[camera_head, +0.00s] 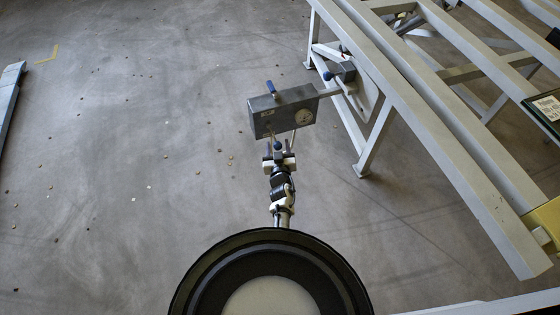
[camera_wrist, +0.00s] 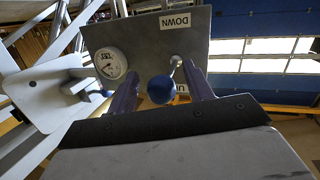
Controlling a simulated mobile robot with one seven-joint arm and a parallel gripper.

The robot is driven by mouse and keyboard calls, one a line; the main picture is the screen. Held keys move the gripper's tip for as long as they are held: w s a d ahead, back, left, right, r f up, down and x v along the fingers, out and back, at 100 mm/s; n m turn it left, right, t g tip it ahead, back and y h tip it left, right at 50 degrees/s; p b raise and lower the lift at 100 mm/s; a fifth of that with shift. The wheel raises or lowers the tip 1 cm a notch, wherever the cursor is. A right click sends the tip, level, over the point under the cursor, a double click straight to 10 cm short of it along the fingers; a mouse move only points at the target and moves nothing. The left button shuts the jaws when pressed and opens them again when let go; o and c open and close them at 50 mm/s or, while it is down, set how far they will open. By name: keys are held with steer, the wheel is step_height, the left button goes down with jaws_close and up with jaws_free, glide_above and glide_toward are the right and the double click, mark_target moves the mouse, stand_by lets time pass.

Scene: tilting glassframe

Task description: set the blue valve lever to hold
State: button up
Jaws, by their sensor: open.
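A grey control box (camera_head: 283,112) hangs beside the white frame in the head view. Its front panel (camera_wrist: 150,38) fills the upper middle of the wrist view, with a round gauge, a "DOWN" label (camera_wrist: 175,21) and a partly hidden second label. A lever with a blue ball knob (camera_wrist: 160,90) and thin metal stem stands out from this panel. My gripper (camera_wrist: 162,88) is open, its fingers on either side of the knob, with gaps visible. In the head view my gripper (camera_head: 279,147) is just in front of the box. I see no "hold" marking.
Another blue handle (camera_head: 271,87) rises at the box's upper edge, and a blue knob (camera_head: 328,75) sits on the frame bracket. The white tilting frame (camera_head: 440,130) takes up the right side. The floor (camera_head: 120,150) to the left is mostly clear.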

steer(key=s+r+p, duration=0.1)
steer(key=s, duration=1)
steer(key=shift+s+r, duration=0.25)
steer(key=shift+r, duration=0.05)
